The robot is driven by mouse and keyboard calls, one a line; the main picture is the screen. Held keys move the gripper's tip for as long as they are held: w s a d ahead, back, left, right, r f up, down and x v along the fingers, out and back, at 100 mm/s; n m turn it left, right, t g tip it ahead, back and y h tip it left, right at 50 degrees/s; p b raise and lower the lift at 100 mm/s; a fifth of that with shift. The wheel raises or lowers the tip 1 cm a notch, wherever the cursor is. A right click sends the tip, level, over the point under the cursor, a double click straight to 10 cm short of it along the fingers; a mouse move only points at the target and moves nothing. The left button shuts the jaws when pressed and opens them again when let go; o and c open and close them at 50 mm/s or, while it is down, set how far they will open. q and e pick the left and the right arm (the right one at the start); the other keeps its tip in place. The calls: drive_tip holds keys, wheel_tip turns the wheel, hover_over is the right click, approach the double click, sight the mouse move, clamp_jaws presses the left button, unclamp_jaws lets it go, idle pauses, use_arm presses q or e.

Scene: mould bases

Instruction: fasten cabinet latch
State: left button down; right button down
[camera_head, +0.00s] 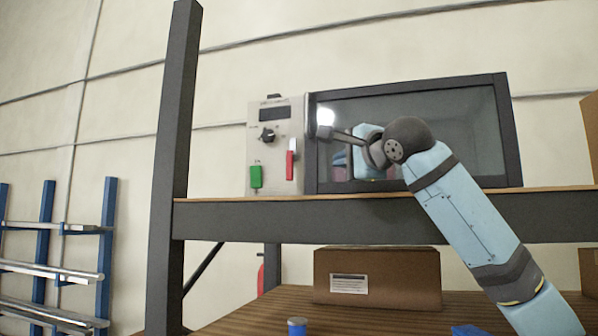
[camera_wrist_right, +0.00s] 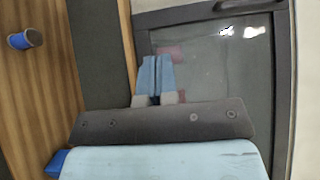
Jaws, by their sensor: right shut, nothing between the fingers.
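The cabinet (camera_head: 407,94) has a dark-framed glass door (camera_head: 455,125) that looks shut. To its left is a pale control panel (camera_head: 277,140) with a black knob, a green switch (camera_head: 256,177) and an upright red lever (camera_head: 290,165). I cannot tell whether this lever is the latch. My right gripper (camera_head: 325,131) is in front of the door's left part, right of the lever and apart from it. In the wrist view my right gripper (camera_wrist_right: 155,65) has its blue fingertips together, empty, over the glass. My left gripper is out of view.
The cabinet stands on a shelf with a dark front beam (camera_head: 300,220). Below are a cardboard box (camera_head: 378,277) and a blue spool (camera_head: 297,327), also visible in the wrist view (camera_wrist_right: 25,39). A dark post (camera_head: 175,150) stands left of the panel. Space before the panel is clear.

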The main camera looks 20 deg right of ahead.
drive_tip(key=shift+w, duration=0.15)
drive_tip(key=p, duration=0.3)
approach(292, 159)
drive_tip(key=w+d+f, duration=0.3)
drive_tip(key=w, duration=0.1)
drive_tip(key=w+a, duration=0.2)
drive_tip(key=shift+w+a+r+p, duration=0.1)
drive_tip(key=shift+w+a+p, duration=0.2)
drive_tip(key=shift+w+p, duration=0.1)
drive_tip(key=shift+w+a, duration=0.3)
drive_tip(key=shift+a, duration=0.15)
